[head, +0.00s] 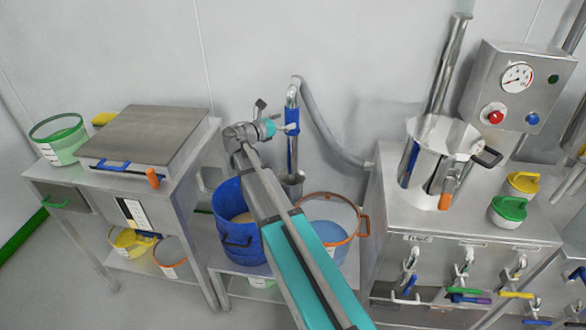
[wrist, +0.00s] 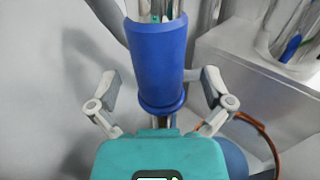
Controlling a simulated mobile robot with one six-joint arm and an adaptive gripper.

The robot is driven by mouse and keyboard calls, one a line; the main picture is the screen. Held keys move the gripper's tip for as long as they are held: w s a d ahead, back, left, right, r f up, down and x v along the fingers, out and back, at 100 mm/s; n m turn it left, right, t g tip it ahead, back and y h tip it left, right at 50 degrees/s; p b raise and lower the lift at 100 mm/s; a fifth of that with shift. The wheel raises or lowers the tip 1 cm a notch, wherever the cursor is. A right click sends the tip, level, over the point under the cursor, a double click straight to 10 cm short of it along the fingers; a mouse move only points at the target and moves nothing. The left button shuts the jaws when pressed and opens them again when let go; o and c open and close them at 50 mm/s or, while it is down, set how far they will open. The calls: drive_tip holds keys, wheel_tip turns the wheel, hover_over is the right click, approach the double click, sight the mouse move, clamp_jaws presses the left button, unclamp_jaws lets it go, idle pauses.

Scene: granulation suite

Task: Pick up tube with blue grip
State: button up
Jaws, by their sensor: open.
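The tube with the blue grip (head: 292,152) stands upright near the wall, a metal pipe with a blue sleeve and a grey hose joined at its top. In the wrist view the blue grip (wrist: 158,50) fills the upper middle, with shiny metal above and below it. In the wrist view my gripper (wrist: 157,88) is open, with one finger on each side of the grip's lower part. I cannot tell whether either finger touches it.
A blue bucket (head: 228,195) and an orange-rimmed clear tub (head: 350,208) stand on a low shelf below. A steel cabinet (head: 390,215) with a metal vessel (head: 420,165) is close on the right. A steel table (head: 60,175) is on the left.

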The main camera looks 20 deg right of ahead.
sight(290, 90)
drive_tip(key=shift+w+d+f, duration=0.1)
drive_tip(key=shift+w+d, duration=0.05)
drive_tip(key=shift+d, duration=0.55)
drive_tip(key=shift+w+d, duration=0.1)
drive_tip(key=shift+d, duration=0.6)
drive_tip(key=c, duration=1.3)
wheel_tip(290, 90, up, 10)
drive_tip(key=p, duration=1)
drive_tip(key=shift+r, duration=0.2)
